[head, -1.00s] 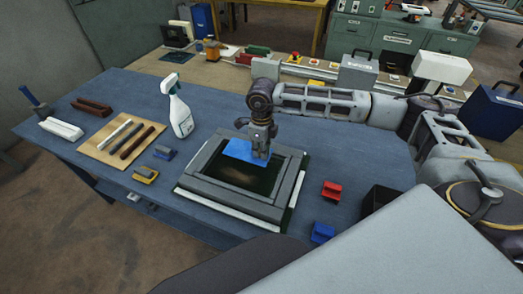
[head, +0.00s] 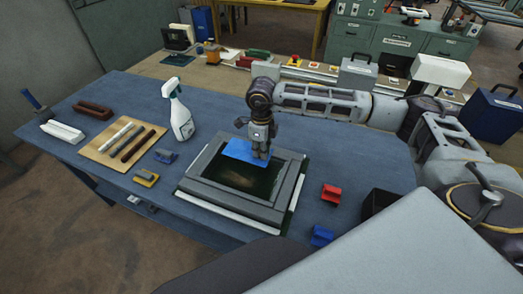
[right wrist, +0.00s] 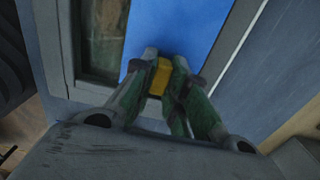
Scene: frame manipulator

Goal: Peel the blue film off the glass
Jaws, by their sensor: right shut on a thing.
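The dark glass (head: 236,180) sits in a grey frame (head: 215,192) on the blue table; it also shows in the right wrist view (right wrist: 104,35). The blue film (head: 238,150) covers the far part of the glass and reaches the frame's far side, with the near glass bare. In the right wrist view the film (right wrist: 178,28) runs up from a yellow tab (right wrist: 160,78). My right gripper (head: 262,156) is shut on this tab, its fingers (right wrist: 160,75) on either side. Whether the film is lifted here is hard to tell. My left gripper is out of view.
A spray bottle (head: 180,115) stands beyond the frame's left corner. A tan board (head: 103,147) with several sticks lies left. Yellow (head: 145,177) and grey-blue (head: 164,156) blocks lie left of the frame; red (head: 331,194) and blue (head: 322,235) blocks and a black bin (head: 378,202) are right.

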